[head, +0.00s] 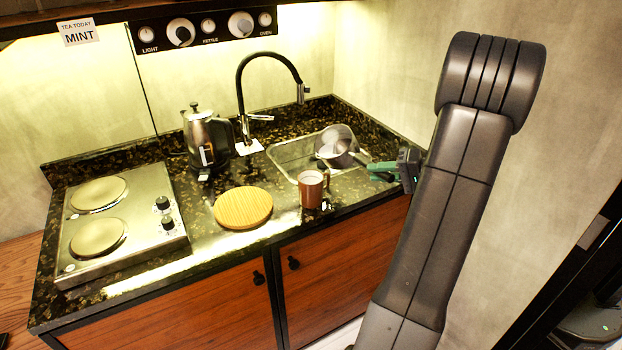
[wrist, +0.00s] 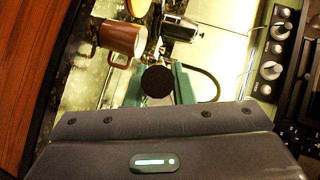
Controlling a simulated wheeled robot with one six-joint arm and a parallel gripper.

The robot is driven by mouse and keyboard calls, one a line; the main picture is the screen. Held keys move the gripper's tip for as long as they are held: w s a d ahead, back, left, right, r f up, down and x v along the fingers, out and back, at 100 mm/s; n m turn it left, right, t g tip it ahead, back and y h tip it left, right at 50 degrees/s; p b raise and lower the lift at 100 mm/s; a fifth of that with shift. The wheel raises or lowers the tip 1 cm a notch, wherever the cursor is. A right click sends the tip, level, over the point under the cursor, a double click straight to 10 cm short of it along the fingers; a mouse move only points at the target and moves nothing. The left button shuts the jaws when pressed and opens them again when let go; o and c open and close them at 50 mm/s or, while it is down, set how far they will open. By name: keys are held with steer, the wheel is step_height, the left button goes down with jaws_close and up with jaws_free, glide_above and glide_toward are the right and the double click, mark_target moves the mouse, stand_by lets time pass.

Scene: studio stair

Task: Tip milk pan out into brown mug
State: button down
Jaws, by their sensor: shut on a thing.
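The milk pan (head: 337,143) is a shiny metal pan over the sink in the head view. It looks tilted, and I cannot tell what is in it. My gripper (head: 380,172) has green fingers shut on the pan's handle, to the right of the pan. In the wrist view, my gripper (wrist: 158,85) shows around a dark round end, apparently the handle's; the pan's body is hidden there. The brown mug (head: 311,190) stands upright on the counter in front of the sink, left of and below the pan. It also shows in the wrist view (wrist: 118,38), its handle towards me.
A sink (head: 288,158) with a black tap (head: 241,90) lies behind the mug. A round wooden board (head: 243,208) is left of the mug. A steel kettle (head: 199,138) stands behind the board. A two-plate hob (head: 120,222) is at the left. A wall bounds the right.

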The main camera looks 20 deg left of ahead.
steer(key=shift+s+a+r, duration=0.1)
steer(key=shift+r, duration=0.05)
steer(key=shift+s+a, duration=0.25)
steer(key=shift+s, duration=0.1)
steer(key=shift+r+n+h, duration=0.1)
steer(key=shift+n+h, duration=0.2)
steer(key=shift+s+a+r+n+t+h, duration=0.2)
steer(key=shift+s+a+n+t+h, duration=0.1)
steer(key=shift+s+n+t+h, duration=0.15)
steer(key=shift+s+a+f+n+t+h+b, duration=0.2)
steer(key=shift+f+n+t+h+b, duration=0.25)
steer(key=shift+f+n+b, duration=0.15)
steer(key=shift+s+a+f+n+t+h+b, duration=0.1)
steer(key=shift+s+f+n+t+h+b, duration=0.1)
steer(key=shift+f+n+t+h+b, duration=0.35)
stand_by(0.8)
